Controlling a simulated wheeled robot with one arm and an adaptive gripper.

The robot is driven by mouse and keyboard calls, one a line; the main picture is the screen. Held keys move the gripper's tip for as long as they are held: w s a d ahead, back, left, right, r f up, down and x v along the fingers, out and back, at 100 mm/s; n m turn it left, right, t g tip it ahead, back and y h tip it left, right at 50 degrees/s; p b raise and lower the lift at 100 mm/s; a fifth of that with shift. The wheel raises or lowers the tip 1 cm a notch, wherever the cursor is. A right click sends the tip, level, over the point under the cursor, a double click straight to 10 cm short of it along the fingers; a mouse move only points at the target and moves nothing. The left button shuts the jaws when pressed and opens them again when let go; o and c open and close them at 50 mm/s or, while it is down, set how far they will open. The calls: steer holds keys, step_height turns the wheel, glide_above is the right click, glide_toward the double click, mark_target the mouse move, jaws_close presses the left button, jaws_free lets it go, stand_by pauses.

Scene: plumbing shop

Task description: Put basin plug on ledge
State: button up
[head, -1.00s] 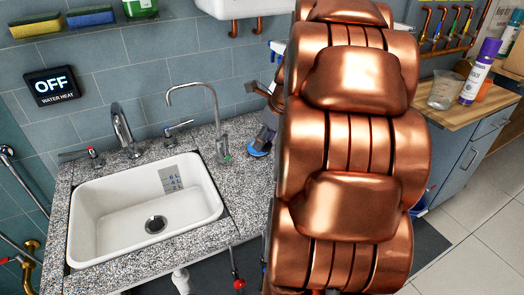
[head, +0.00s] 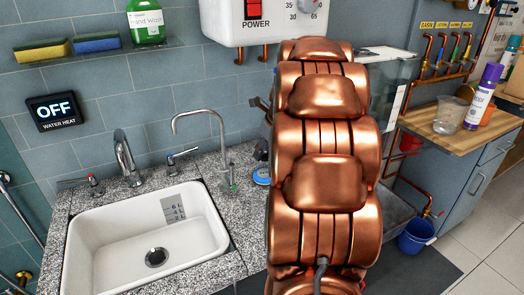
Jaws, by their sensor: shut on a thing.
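My gripper (head: 260,104) is mostly hidden behind my copper-coloured arm; only dark parts show at the arm's left edge, above the counter's back right. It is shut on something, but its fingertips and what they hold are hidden. I cannot make out the basin plug anywhere. The ledge (head: 185,42) is a thin wall shelf at the upper left. A yellow sponge (head: 41,50), a blue sponge (head: 96,43) and a green hand wash bottle (head: 145,22) stand on it. The gripper shows to the right of the ledge and lower in the picture.
A white basin (head: 190,258) with an uncovered drain (head: 156,257) is set in the granite counter (head: 210,168). Taps and a tall spout (head: 222,150) rise behind it. A blue round item (head: 262,174) lies near my arm. A white water heater (head: 225,22) hangs above.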

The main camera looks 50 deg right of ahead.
steer(key=w+d, duration=0.2)
steer(key=w, duration=0.1)
steer(key=w+d, duration=0.1)
steer(key=shift+w+d+f, duration=0.3)
steer(key=shift+w+d, duration=0.05)
steer(key=shift+w, duration=0.05)
steer(key=shift+f, duration=1.75)
steer(key=shift+f, duration=0.1)
steer(key=o, duration=0.9)
steer(key=shift+o, duration=0.2)
steer(key=v, duration=1.2)
